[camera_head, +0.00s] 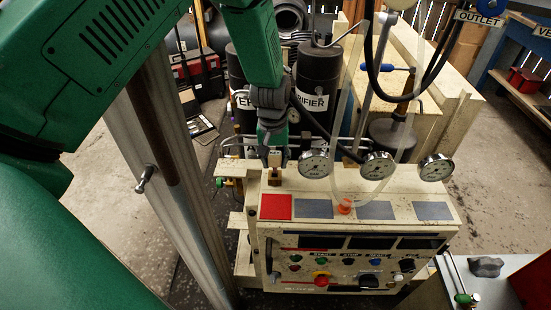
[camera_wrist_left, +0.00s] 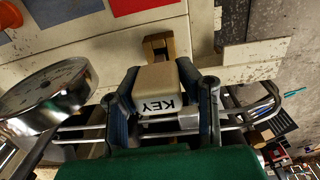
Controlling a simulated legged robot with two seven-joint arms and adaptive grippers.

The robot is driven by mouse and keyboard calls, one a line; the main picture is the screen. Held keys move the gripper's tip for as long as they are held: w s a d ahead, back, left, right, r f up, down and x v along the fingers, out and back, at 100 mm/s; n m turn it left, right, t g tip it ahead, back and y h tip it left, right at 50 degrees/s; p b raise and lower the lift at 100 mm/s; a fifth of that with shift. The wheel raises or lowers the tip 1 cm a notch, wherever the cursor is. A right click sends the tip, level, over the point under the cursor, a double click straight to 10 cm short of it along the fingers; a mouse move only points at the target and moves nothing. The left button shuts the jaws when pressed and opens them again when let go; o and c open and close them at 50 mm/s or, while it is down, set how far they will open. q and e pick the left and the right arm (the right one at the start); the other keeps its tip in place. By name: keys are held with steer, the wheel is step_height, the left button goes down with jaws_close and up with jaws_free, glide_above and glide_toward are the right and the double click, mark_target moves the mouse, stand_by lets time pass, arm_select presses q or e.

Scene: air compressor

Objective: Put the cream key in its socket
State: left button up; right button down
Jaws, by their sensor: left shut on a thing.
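My left gripper (camera_head: 275,156) is shut on the cream key (camera_wrist_left: 158,84), a blocky piece with a "KEY" label, with one finger on each side of it. In the head view the key (camera_head: 275,159) is a small pale block at the fingertips, above the back edge of the cream control panel (camera_head: 350,182), behind its red square (camera_head: 276,206). A brown brass-like piece (camera_wrist_left: 158,46) shows just beyond the key, at the panel edge. I cannot tell whether it belongs to the key or the socket, or whether they touch. My right gripper is out of view.
Several round gauges, one of them here (camera_head: 315,164), stand along the panel's back edge, right of the gripper; one gauge (camera_wrist_left: 45,95) is close in the wrist view. Metal rails (camera_wrist_left: 75,135) run behind the key. Black cylinders (camera_head: 318,82) and hoses stand behind the panel.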

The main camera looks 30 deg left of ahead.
mark_target(275, 172)
arm_select(q)
steer(key=shift+r+p, duration=0.1)
steer(key=shift+p, duration=0.45)
stand_by(0.9)
steer(key=shift+f+b, duration=0.8)
steer(key=shift+f, duration=0.9)
stand_by(0.8)
steer(key=o, duration=1.2)
steer(key=shift+o, duration=0.2)
steer(key=shift+r, duration=0.1)
steer(key=shift+r, duration=0.25)
steer(key=r, duration=1.1)
steer(key=shift+s+a+r, duration=0.1)
steer(key=shift+a, duration=0.1)
